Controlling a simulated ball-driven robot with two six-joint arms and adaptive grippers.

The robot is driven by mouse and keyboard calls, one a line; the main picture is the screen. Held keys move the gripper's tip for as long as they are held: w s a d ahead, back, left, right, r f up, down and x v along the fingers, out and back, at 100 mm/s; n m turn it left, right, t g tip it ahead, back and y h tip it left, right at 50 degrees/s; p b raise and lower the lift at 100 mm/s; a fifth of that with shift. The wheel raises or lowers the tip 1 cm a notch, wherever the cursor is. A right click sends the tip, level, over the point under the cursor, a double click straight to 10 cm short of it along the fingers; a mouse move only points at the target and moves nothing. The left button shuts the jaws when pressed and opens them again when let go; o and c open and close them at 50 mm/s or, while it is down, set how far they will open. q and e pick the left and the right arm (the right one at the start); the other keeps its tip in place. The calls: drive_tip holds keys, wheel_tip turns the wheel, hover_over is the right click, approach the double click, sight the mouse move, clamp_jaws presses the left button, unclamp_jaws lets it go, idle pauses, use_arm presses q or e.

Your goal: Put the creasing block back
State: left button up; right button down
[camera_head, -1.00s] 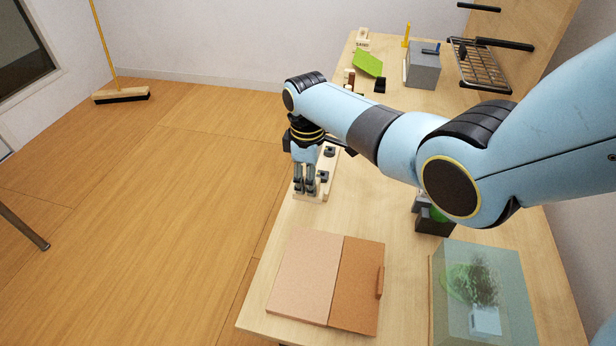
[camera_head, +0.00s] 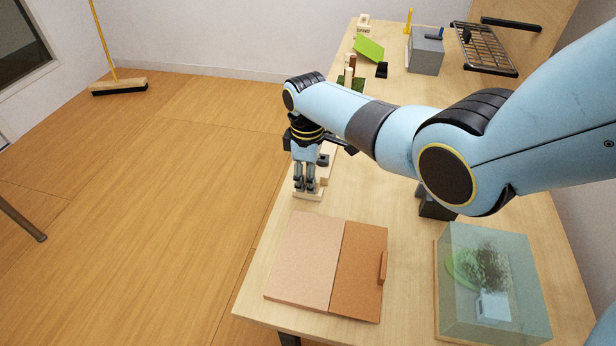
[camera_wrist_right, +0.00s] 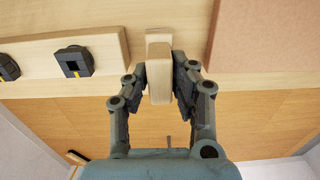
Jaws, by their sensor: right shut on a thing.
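My right gripper (camera_head: 305,191) hangs pointing down over the table's left edge, beyond the pink and brown board. In the right wrist view its fingers (camera_wrist_right: 160,84) are shut on a pale wooden block (camera_wrist_right: 160,86), which I take for the creasing block, gripped from both sides. The block's pale wood also shows at the fingertips in the head view (camera_head: 313,195). A pale wooden rack with black fittings (camera_wrist_right: 106,45) lies beside the block, with a narrow gap between them. Whether the block touches the table cannot be told. My left gripper is out of view.
The two-tone board (camera_head: 308,260) lies close in front of the gripper. A clear case with a plant (camera_head: 490,285) stands front right. A grey box (camera_head: 425,55), green pieces (camera_head: 368,49) and a wire rack (camera_head: 484,48) stand farther back. Mid-table is partly hidden by my arm.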

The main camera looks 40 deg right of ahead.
drive_tip(key=shift+f, duration=0.2)
idle(0.6)
drive_tip(key=c, duration=1)
unclamp_jaws()
drive_tip(key=shift+c, duration=0.2)
wheel_tip(320, 180, up, 12)
